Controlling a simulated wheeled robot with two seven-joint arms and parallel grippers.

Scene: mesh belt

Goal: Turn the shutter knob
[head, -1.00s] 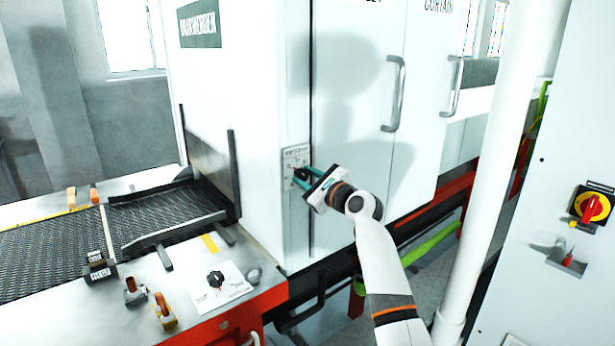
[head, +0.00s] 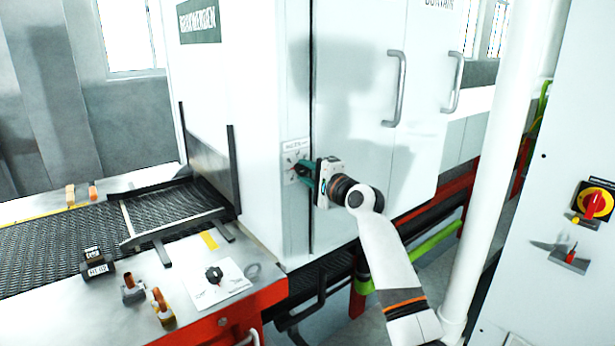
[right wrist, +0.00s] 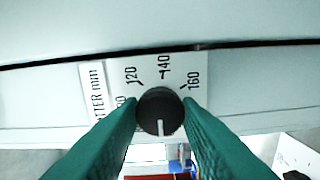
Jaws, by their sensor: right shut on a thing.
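The shutter knob (right wrist: 160,112) is a round black knob with a white line on its lower part in the right wrist view. It sits on a white scale plate (right wrist: 205,68), which also shows on the white cabinet's corner panel in the head view (head: 296,146). Readable marks are 120, 140 and 160, with 140 above the knob. The white line points down, away from 140. My right gripper (head: 298,172) is shut on the knob, one green finger on each side; its fingers also fill the lower right wrist view (right wrist: 161,118). My left gripper is not in view.
A mesh belt (head: 60,228) runs in from the left. A metal ledge in front holds a printed card (head: 232,286), a black block (head: 97,263) and small orange-handled clamps (head: 160,305). Cabinet door handles (head: 395,88), a white pipe (head: 495,150) and a red-yellow switch (head: 594,204) stand right.

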